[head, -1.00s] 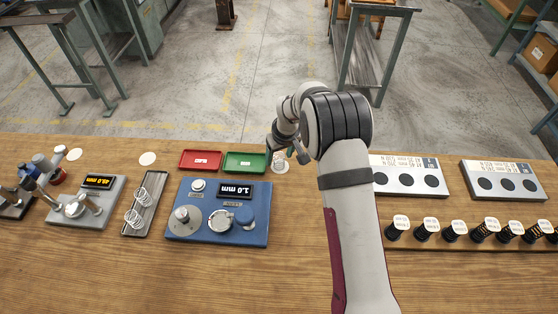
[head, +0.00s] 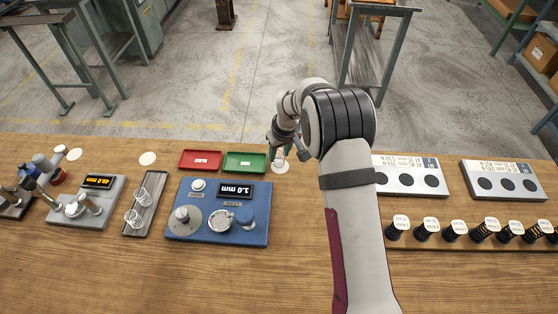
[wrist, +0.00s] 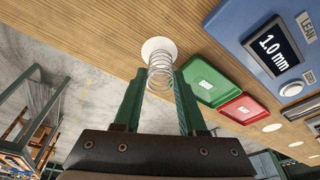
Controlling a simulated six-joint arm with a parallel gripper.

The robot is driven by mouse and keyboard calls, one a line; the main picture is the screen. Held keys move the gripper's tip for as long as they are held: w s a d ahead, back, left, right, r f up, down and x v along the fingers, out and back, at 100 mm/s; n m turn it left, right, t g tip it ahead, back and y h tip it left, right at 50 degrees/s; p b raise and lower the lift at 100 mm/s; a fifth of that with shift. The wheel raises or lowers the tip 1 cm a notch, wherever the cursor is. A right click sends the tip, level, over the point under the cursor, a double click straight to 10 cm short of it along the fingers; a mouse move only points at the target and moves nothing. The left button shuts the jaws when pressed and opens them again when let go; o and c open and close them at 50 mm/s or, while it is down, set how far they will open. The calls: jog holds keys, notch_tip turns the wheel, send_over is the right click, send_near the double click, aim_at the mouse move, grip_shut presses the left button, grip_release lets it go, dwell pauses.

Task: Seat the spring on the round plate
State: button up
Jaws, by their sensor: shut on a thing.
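The spring (wrist: 160,74) is a silver open coil held between the two green fingers of my gripper (wrist: 157,88) in the wrist view. The round plate (wrist: 156,44) is a white disc on the wooden bench, and the spring's far end overlaps it in that view. I cannot tell whether the spring touches the plate. In the head view the plate (head: 280,168) lies just right of the green tray, with my gripper (head: 279,154) directly over it. My wrist and arm partly hide the spring there.
The green tray (head: 245,169) and red tray (head: 200,165) lie left of the plate. A blue gauge (head: 218,232) reading 1.0 mm stands nearer. A grey tray (head: 155,183) holds more springs. Other white discs (head: 147,158) lie further left. Dark springs (head: 428,228) stand at the right.

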jog(key=shift+r, duration=0.1)
jog(key=shift+w+v, duration=0.25)
jog(key=shift+v, duration=0.9)
jog(key=s+a+r, duration=0.3)
jog(key=s+a, duration=0.4)
jog(key=s, duration=0.3)
jog(key=s+a+r, duration=0.2)
jog(key=s+a, duration=0.4)
jog(key=s, duration=0.4)
jog(key=shift+s+x, duration=0.25)
jog(key=shift+x, duration=0.85)
jog(key=shift+s+x, duration=0.2)
jog(key=shift+x, duration=0.9)
jog(key=shift+f, duration=0.75)
jog(key=o, duration=1.4)
jog(key=shift+r, duration=0.1)
